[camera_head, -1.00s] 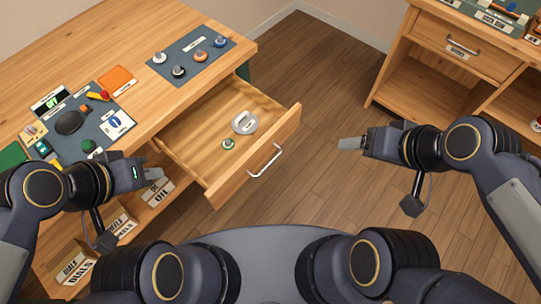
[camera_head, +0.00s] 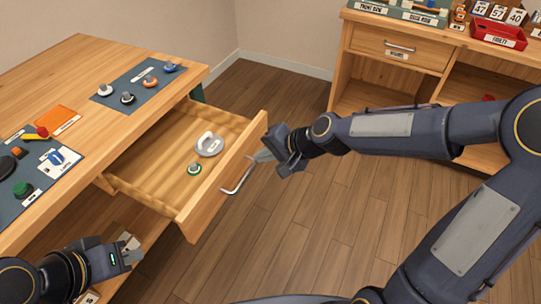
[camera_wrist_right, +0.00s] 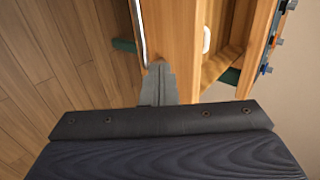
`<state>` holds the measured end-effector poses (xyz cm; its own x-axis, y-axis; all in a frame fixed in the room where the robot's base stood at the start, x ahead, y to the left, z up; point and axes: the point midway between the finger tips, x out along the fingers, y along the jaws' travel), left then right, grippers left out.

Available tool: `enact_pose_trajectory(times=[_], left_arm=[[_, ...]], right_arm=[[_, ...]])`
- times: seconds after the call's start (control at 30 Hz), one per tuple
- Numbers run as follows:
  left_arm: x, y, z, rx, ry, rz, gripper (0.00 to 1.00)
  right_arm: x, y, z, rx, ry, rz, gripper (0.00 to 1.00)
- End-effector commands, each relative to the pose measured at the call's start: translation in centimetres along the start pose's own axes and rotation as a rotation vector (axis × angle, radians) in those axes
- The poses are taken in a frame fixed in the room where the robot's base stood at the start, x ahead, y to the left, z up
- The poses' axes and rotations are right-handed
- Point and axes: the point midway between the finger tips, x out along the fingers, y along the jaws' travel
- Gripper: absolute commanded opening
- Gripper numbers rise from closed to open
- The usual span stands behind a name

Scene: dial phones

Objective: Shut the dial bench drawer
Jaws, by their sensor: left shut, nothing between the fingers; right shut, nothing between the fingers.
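The dial bench drawer (camera_head: 185,172) is pulled well out of the wooden bench. It holds a grey-white round part with a handle (camera_head: 209,144) and a small green-ringed dial (camera_head: 194,169). A metal bar handle (camera_head: 238,181) is on the drawer front (camera_head: 222,181). My right gripper (camera_head: 262,156) is shut and empty, its tip at the outer face of the drawer front, above the handle's far end. In the right wrist view its fingers (camera_wrist_right: 158,82) reach the drawer front (camera_wrist_right: 178,35) close to the handle; contact is unclear. My left gripper (camera_head: 132,256) is shut and empty, low beside the bench.
The bench top carries a blue-grey mat with several dials (camera_head: 138,85), an orange pad (camera_head: 55,121) and another mat with tools. A second wooden unit (camera_head: 400,60) with a red bin (camera_head: 498,33) stands at the back right. The floor before the drawer is clear.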

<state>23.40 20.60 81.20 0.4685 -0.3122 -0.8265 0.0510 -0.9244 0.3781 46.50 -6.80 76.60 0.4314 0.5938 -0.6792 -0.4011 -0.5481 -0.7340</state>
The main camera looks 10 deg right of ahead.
Motion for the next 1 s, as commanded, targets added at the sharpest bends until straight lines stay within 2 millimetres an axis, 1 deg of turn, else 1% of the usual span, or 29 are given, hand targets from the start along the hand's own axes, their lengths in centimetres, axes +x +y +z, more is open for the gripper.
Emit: enact_pose_trajectory(times=[0.03, 0.1, 0.2, 0.33, 0.5, 0.8, 1.0], left_arm=[[0.2, -0.1, 0.1, 0.000, 0.000, 0.000, 0.00], [0.3, -0.1, 0.1, 0.000, 0.000, 0.000, 0.00], [0.4, -0.2, 0.2, 0.000, 0.000, 0.000, 0.00], [0.5, -0.2, 0.3, 0.000, 0.000, 0.000, 0.00], [0.5, -0.2, 0.3, 0.000, 0.000, 0.000, 0.00], [0.5, -0.2, 0.3, 0.000, 0.000, 0.000, 0.00], [0.5, -0.2, 0.3, 0.000, 0.000, 0.000, 0.00]], right_arm=[[1.2, 0.1, 0.2, -0.002, -0.006, 0.001, 0.00], [2.4, 0.0, 0.2, -0.002, -0.005, 0.000, 0.00], [3.8, 0.1, 0.1, -0.003, -0.004, 0.001, 0.00], [5.0, 0.0, 0.1, -0.002, -0.002, 0.001, 0.00], [5.4, 0.0, 0.0, -0.002, 0.001, 0.001, 0.00], [5.3, 0.0, 0.0, -0.002, 0.000, 0.001, 0.00], [5.5, -0.2, -0.7, -0.002, 0.000, 0.001, 0.00]])
